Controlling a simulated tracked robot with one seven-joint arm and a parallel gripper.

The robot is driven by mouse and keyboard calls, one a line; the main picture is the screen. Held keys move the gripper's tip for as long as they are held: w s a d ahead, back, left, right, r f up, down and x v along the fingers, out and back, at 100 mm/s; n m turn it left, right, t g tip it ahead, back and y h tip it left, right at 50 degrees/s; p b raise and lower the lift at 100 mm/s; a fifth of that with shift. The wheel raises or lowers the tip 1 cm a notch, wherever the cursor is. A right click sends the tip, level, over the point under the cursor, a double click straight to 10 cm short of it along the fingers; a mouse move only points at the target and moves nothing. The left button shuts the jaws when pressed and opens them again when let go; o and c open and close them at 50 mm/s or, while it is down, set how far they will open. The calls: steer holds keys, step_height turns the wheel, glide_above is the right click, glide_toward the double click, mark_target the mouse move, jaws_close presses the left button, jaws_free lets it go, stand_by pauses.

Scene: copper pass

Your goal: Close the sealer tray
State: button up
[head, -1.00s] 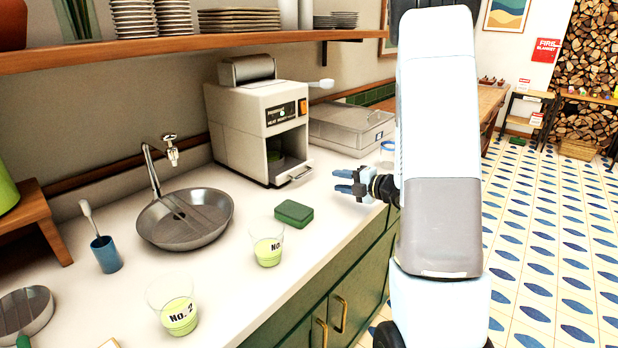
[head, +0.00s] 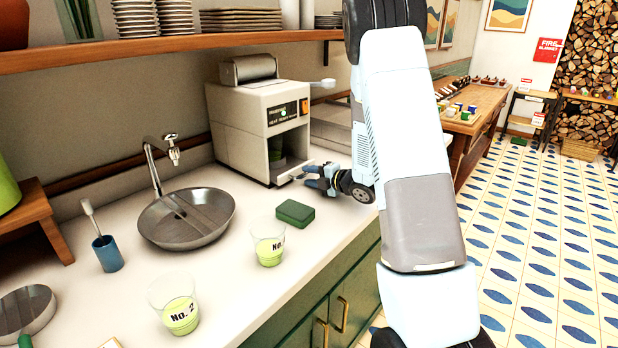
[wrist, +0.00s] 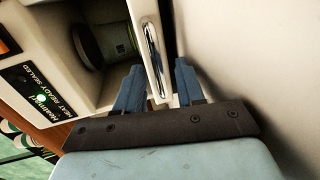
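The white heat sealer (head: 235,125) stands on the counter at the back, and its front opening shows a cup (head: 275,150) inside. The sealer tray (head: 288,179) sticks out at the bottom front of the sealer; its metal handle (wrist: 154,60) shows in the wrist view. My gripper (head: 308,176) is at the tray front, with its blue fingers spread. In the wrist view my gripper (wrist: 158,82) has one finger on each side of the tray front and handle, with gaps visible. Whether a finger touches is not clear. The cup (wrist: 118,40) also shows there. A green lamp (wrist: 41,98) is lit on the sealer panel.
A green block (head: 295,213) lies on the counter in front of the sealer. Two labelled cups (head: 268,245) (head: 177,305), a steel sink (head: 187,218) and a blue brush holder (head: 107,253) stand to the left. A shelf (head: 170,48) hangs above.

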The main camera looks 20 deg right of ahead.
jaws_close()
stand_by(0.3)
stand_by(0.4)
